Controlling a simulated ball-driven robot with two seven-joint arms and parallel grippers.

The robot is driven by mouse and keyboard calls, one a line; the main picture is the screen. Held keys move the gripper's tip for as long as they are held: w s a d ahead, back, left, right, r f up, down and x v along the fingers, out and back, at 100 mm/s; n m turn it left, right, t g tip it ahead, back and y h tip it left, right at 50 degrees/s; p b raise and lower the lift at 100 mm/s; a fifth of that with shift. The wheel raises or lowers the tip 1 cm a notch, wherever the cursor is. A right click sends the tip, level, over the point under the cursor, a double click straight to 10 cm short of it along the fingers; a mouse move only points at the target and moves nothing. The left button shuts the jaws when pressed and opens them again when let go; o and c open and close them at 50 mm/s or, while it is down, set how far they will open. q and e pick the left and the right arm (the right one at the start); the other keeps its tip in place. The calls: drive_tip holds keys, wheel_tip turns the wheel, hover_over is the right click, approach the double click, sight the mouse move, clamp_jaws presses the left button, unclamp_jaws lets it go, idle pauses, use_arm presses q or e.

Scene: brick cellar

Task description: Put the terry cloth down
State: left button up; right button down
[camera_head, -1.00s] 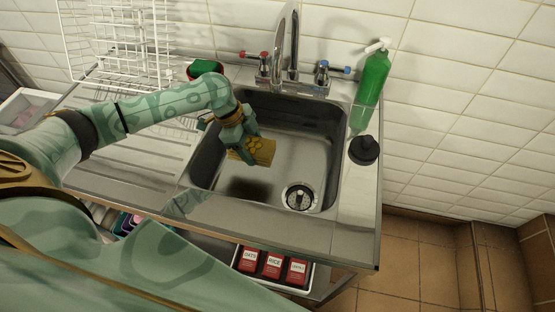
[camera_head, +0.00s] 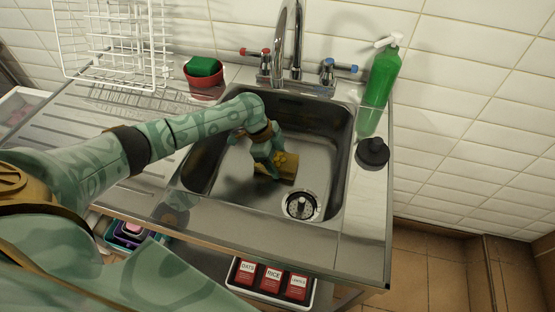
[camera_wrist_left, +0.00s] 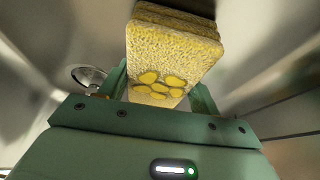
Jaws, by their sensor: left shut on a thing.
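The terry cloth (camera_head: 285,166) is a folded yellow pad with a darker yellow flower-like mark. My left gripper (camera_head: 270,166) is shut on it, inside the sink basin (camera_head: 231,165), left of the drain. In the left wrist view the cloth (camera_wrist_left: 172,50) stands out between the two fingers (camera_wrist_left: 160,92), with its folded layers at the far end. I cannot tell whether the cloth touches the basin floor. My right gripper is not in view.
The drain (camera_head: 301,205) lies right of the cloth. The tap (camera_head: 288,45) stands behind the basin. A green bottle (camera_head: 378,85) and a black stopper (camera_head: 372,152) are on the right rim. A red bowl with a green sponge (camera_head: 204,70) and a white rack (camera_head: 110,45) stand back left.

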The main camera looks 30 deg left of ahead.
use_arm(q)
drive_tip(key=o, duration=0.9)
drive_tip(key=p+v, duration=0.4)
drive_tip(key=v, duration=0.8)
